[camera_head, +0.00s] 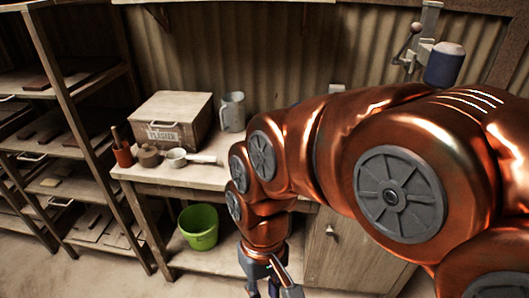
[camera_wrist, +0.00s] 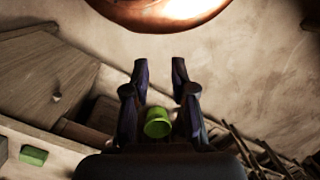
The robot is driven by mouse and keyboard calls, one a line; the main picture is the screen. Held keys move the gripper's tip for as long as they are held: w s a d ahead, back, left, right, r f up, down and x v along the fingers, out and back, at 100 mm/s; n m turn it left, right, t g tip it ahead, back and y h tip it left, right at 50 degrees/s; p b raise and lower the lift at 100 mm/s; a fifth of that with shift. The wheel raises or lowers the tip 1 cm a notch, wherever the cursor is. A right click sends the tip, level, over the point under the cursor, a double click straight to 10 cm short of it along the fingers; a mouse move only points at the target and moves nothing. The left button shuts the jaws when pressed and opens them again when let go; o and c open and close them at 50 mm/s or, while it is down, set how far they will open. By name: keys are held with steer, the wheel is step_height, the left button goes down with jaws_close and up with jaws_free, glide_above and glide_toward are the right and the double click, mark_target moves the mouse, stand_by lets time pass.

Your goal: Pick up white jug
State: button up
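The white jug (camera_head: 232,112), pale grey-white with a handle, stands upright on the workbench (camera_head: 205,176) at the back, right of a wooden box. It is not recognisable in the wrist view. My gripper (camera_head: 264,291) hangs low in front of the bench in the head view, well below and apart from the jug, its end near the lower edge. In the wrist view my gripper (camera_wrist: 161,68) has its fingers spread, with a gap between them. A green round thing (camera_wrist: 158,123) shows between the fingers; I cannot tell whether it touches them.
The wooden box (camera_head: 172,121), a red pot (camera_head: 123,153), a brown pot (camera_head: 149,156) and a white ladle-like pan (camera_head: 180,158) share the bench. A green bucket (camera_head: 198,227) stands on its lower shelf. Shelving (camera_head: 62,130) fills the left. My arm covers the bench's right part.

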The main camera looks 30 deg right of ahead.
steer(key=w+a+f+m+y+b, duration=0.2)
steer(key=w+a+m+y+b, duration=0.15)
steer(key=w, duration=0.35)
steer(key=w+d+m+t+y+b, duration=0.25)
steer(key=w+m+y, duration=0.2)
steer(key=w, duration=0.35)
steer(key=w+d+m+t+y+b, duration=0.2)
steer(key=w+m+t+y, duration=0.1)
steer(key=w+m, duration=0.4)
steer(key=w+d+f+m+t+b, duration=0.1)
steer(key=w+d+m+t, duration=0.1)
steer(key=d, duration=0.7)
steer(key=w+d+f+m+t+h+b, duration=0.1)
steer(key=d+m+t, duration=0.4)
steer(key=d, duration=0.5)
steer(key=w+d+f+m+t+b, duration=0.2)
steer(key=w+d+m+t, duration=0.2)
steer(key=d, duration=0.5)
steer(key=shift+w+d+m+h, duration=0.15)
steer(key=shift+w+m+h, duration=0.15)
steer(key=shift+w+m, duration=0.6)
steer(key=shift+d+t, duration=0.15)
steer(key=shift+t, duration=0.1)
steer(key=shift+x, duration=3.7)
steer(key=shift+d+f, duration=0.1)
steer(key=shift+f, duration=0.05)
